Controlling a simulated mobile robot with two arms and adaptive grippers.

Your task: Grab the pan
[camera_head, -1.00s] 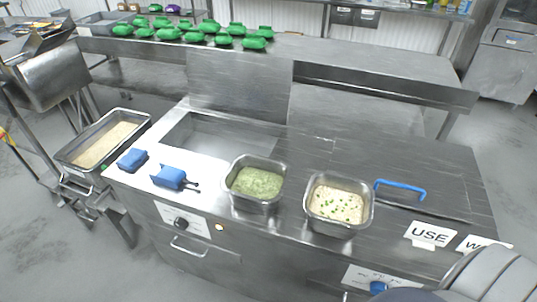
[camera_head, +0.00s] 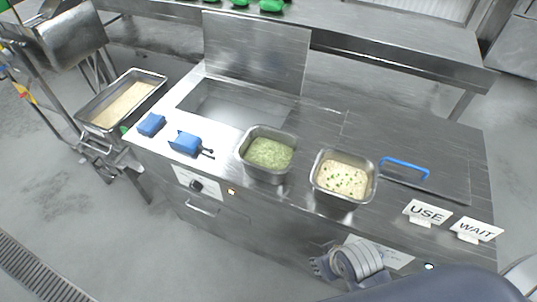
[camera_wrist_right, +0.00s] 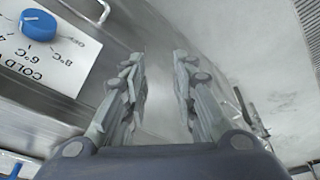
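A steel pan of green food (camera_head: 242,151) stands at the front middle of the steel counter. Beside it to the right is a steel pan of pale food with green bits (camera_head: 315,182). A larger steel pan of pale grain (camera_head: 82,112) sits on a stand left of the counter. My right gripper (camera_head: 318,265) is low in front of the counter, below the pale-food pan and apart from it. In the wrist view its two fingers (camera_wrist_right: 159,62) are spread with nothing between them. My left gripper is in neither view.
A lid with a blue handle (camera_head: 405,166) lies at the right, near USE (camera_head: 427,213) and WAIT (camera_head: 476,230) signs. A blue knob (camera_wrist_right: 38,25) is on the counter front. An open well (camera_head: 235,105) lies behind the tools.

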